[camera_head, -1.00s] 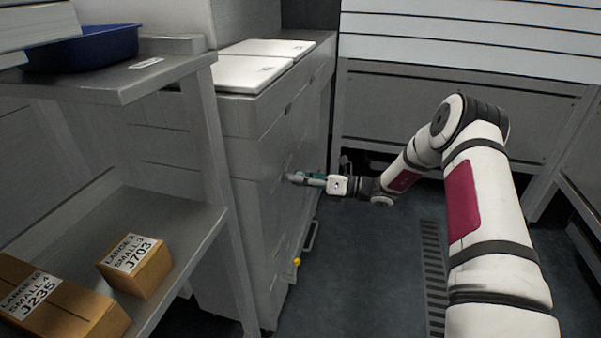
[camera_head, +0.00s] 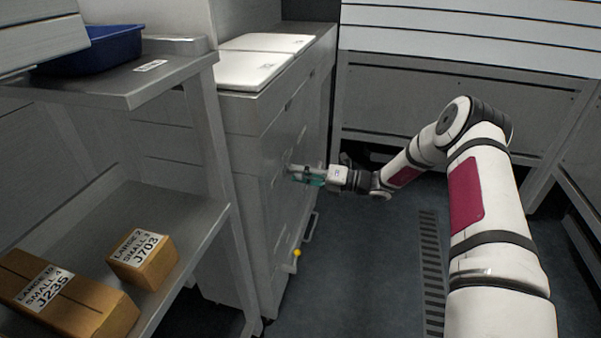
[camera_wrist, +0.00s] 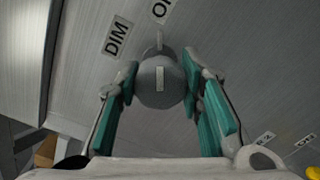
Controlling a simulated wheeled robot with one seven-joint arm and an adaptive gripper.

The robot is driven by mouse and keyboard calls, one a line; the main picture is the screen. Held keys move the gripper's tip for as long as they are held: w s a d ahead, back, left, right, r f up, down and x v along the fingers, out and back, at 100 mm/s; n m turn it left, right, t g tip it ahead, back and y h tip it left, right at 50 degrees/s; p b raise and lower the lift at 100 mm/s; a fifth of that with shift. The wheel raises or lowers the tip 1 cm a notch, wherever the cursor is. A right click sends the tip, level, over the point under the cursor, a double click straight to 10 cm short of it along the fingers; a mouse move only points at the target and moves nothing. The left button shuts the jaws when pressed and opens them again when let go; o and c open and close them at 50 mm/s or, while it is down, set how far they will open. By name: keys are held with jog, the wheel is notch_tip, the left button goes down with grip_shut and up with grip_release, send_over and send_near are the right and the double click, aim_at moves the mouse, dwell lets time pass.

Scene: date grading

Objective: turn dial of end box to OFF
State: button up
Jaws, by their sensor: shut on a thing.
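The dial (camera_wrist: 147,93) is a round grey knob with a pale pointer mark, set on a grey panel. The mark lies roughly in line with a partly cut-off label starting with "O" (camera_wrist: 162,8); I cannot read the rest. A "DIM" label (camera_wrist: 117,34) sits to its left. My gripper (camera_wrist: 160,84) has its teal-padded fingers closed on both sides of the dial. In the head view my gripper (camera_head: 295,174) reaches the side face of the grey end box (camera_head: 252,165); the dial is too small to make out there.
Small labels (camera_wrist: 265,138) sit at the lower right in the wrist view. A metal shelf (camera_head: 190,222) with two cartons (camera_head: 143,258) and a blue tray (camera_head: 95,50) stands on the left. A yellow knob (camera_head: 297,253) is low on the box. Floor on the right is open.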

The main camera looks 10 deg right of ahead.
jog(key=o, duration=1.2)
jog(key=v, duration=1.2)
